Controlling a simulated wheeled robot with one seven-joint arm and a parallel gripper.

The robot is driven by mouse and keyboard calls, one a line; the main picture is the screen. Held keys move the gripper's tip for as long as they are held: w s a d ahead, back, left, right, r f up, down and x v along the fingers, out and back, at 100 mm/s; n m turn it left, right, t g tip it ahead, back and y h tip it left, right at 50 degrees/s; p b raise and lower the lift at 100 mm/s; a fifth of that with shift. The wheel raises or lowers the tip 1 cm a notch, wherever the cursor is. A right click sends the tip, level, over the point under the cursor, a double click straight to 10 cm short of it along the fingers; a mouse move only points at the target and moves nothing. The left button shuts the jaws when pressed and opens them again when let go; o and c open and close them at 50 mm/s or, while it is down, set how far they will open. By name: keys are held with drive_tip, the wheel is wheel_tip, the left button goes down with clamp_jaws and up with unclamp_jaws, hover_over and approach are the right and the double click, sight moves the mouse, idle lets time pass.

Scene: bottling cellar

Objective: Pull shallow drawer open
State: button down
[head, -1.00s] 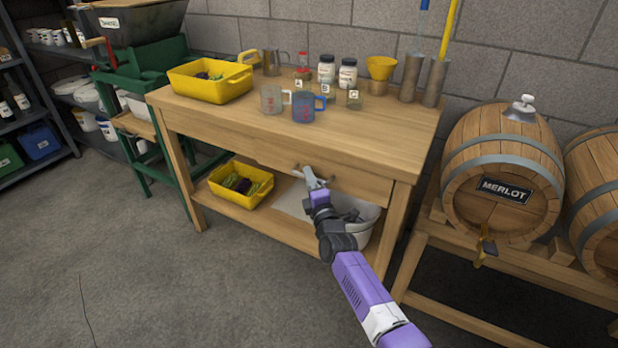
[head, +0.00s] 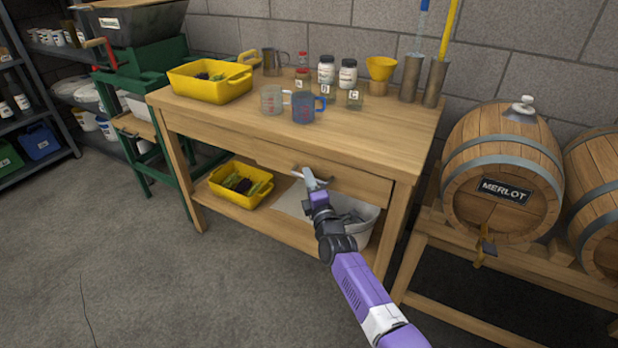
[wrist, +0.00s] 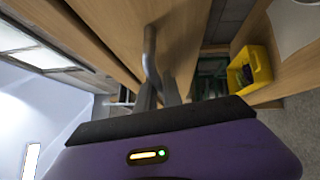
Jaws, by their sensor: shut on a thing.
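The shallow drawer (head: 353,182) is a wooden front under the top of the workbench (head: 290,135). Its grey bar handle (head: 298,168) is mostly hidden by my gripper in the head view. The handle (wrist: 149,45) shows more clearly in the wrist view, standing out from the wooden face. My gripper (head: 313,182) is at the handle, and its fingers (wrist: 160,92) are shut on it. I see no clear gap at the drawer, and its inside is not visible.
A yellow tub (head: 210,82), mugs, jars and metal cylinders stand on the bench. On the lower shelf are another yellow tub (head: 232,197) and a pale bin (head: 362,230). A Merlot barrel (head: 485,205) stands at right. The floor (head: 170,290) in front is clear.

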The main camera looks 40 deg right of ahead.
drive_tip(key=s+a+p, duration=0.4)
drive_tip(key=a+p, duration=0.4)
drive_tip(key=a, duration=0.4)
drive_tip(key=s+a+p, duration=0.4)
drive_tip(key=a+p, duration=0.4)
drive_tip(key=a, duration=0.3)
drive_tip(key=shift+s+a, duration=0.35)
drive_tip(key=shift+a, duration=0.05)
drive_tip(key=c, duration=1.5)
unclamp_jaws()
drive_tip(key=p+v, duration=0.2)
drive_tip(key=v, duration=0.5)
drive_tip(key=shift+s, duration=0.35)
drive_tip(key=shift+a, duration=0.2)
